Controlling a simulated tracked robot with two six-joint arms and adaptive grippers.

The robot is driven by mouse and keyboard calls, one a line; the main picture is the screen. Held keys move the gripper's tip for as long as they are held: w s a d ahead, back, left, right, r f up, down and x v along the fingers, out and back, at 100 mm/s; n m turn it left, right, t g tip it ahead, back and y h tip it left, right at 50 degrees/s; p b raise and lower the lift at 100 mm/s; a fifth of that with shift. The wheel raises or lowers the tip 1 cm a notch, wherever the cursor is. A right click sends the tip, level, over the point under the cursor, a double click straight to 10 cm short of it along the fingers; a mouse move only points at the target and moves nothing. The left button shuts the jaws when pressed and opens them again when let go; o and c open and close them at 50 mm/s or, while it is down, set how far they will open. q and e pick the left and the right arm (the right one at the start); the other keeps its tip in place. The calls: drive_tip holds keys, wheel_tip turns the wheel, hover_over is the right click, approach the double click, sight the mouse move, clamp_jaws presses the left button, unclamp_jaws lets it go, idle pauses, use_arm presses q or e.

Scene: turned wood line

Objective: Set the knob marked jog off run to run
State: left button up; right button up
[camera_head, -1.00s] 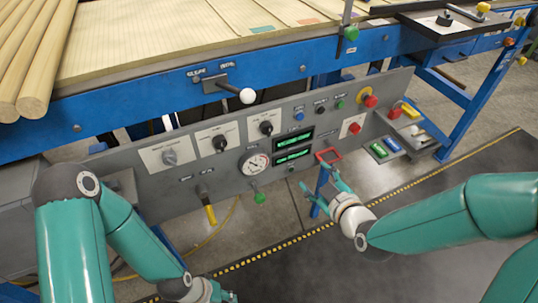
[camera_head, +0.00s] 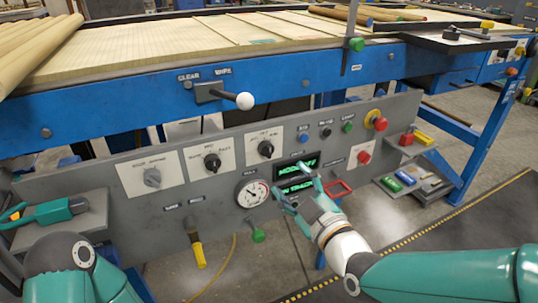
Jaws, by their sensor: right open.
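Three rotary knobs sit on white plates on the grey control panel: a grey knob (camera_head: 152,177), a middle black knob (camera_head: 212,162) and a right black knob (camera_head: 265,149). Their small lettering is too blurred to read surely, so I cannot tell which is marked jog off run. My right gripper (camera_head: 288,180) is open and empty, in front of the panel. Its fingers are below and right of the right black knob, between the round gauge (camera_head: 252,193) and the green displays (camera_head: 297,165), partly covering the displays. My left gripper is out of view.
A lever with a white ball (camera_head: 245,101) sticks out above the knobs. A red emergency button (camera_head: 380,124), a yellow-handled lever (camera_head: 200,255) and a green ball handle (camera_head: 259,236) also stick out. A teal tool (camera_head: 52,212) lies on a shelf at left.

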sight(269, 154)
drive_tip(key=x, duration=1.1)
drive_tip(key=shift+w+a+b, duration=0.1)
drive_tip(key=shift+w+b, duration=0.2)
drive_tip(key=shift+w, duration=0.05)
drive_tip(key=c, duration=1.2)
drive_tip(key=shift+o, duration=0.3)
drive_tip(key=shift+f, duration=0.1)
